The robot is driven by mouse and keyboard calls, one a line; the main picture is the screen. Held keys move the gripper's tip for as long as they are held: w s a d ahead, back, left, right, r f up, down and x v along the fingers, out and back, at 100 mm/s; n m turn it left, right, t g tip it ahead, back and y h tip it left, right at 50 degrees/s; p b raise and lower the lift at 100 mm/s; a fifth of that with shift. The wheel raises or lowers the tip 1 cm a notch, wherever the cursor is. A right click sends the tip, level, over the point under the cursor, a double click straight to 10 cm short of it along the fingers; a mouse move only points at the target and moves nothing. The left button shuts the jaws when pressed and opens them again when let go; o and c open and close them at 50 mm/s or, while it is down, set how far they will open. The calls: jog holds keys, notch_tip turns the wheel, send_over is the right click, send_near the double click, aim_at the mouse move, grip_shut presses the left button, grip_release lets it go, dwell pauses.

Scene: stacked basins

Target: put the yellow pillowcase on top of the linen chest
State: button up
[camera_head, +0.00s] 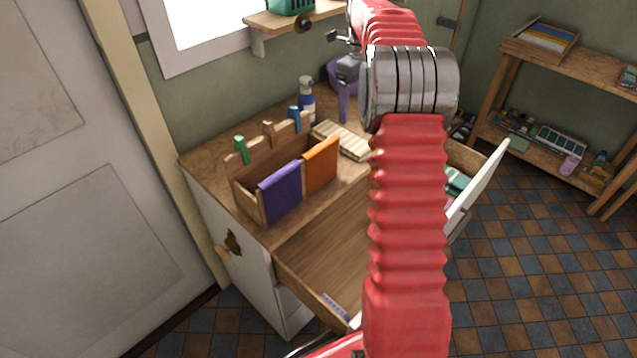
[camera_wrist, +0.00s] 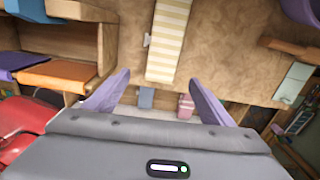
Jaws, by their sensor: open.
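The yellow pillowcase (camera_head: 343,140) appears as a folded, cream-and-yellow striped cloth. It lies flat on the wooden top of the linen chest (camera_head: 215,157), right of a wooden box. The wrist view shows the striped cloth (camera_wrist: 168,40) lying on the bare top (camera_wrist: 225,50). My gripper (camera_head: 344,112) is above the chest top near the cloth. In the wrist view my gripper (camera_wrist: 158,82) has its purple fingers spread wide, with nothing between them. The cloth lies beyond the fingertips, apart from them. My arm hides part of the chest top in the head view.
A spray bottle (camera_head: 306,100) and a purple basin (camera_wrist: 302,10) stand on the chest top. An open drawer (camera_head: 325,255) juts from the front. A shelf (camera_head: 590,68) stands at right.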

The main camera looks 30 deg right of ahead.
jog(key=s+a+r+n+t, duration=0.1)
jog(key=s+a+r+n, duration=0.55)
jog(key=a+n, duration=0.2)
jog(key=s+a+r+n+t, duration=0.2)
jog(key=s+a+r+n, duration=0.4)
jog(key=a, duration=0.4)
jog(key=s+a+f+n+t, duration=0.1)
jog(key=s+a+f+n, duration=0.2)
jog(key=s+a+n, duration=0.3)
jog(key=s+a+f+n+t, duration=0.1)
jog(key=s+a+f+n, duration=0.3)
jog(key=s+n, duration=0.7)
jog(key=shift+s+a+t, duration=0.3)
jog(key=shift+s+a, duration=0.6)
jog(key=shift+s, duration=0.85)
jog(key=shift+c, duration=0.4)
